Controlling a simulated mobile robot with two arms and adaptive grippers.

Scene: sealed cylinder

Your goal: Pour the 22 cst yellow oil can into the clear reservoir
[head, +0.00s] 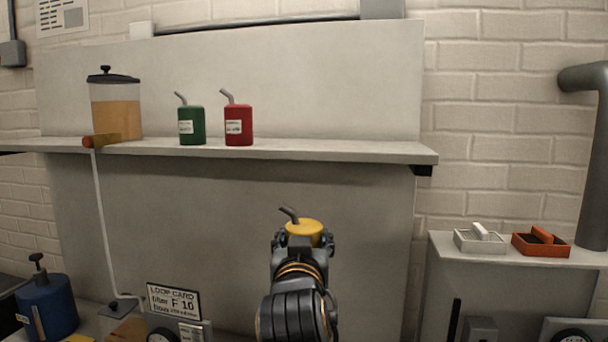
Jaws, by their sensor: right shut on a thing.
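A yellow oil can (304,227) with a grey bent spout pointing up and left is in my right gripper (302,243). The gripper is shut on it and holds it upright in front of the panel, below the shelf. Most of the can is hidden behind the gripper, and its label does not show. The clear reservoir (116,113) stands at the left of the shelf, holds amber liquid and has its black lid on. The can is apart from it, lower and to the right. My left gripper is not in view.
A green can (191,126) and a red can (238,125) stand on the shelf (330,150). White (480,239) and orange (541,243) trays sit at right. The shelf's right part is clear.

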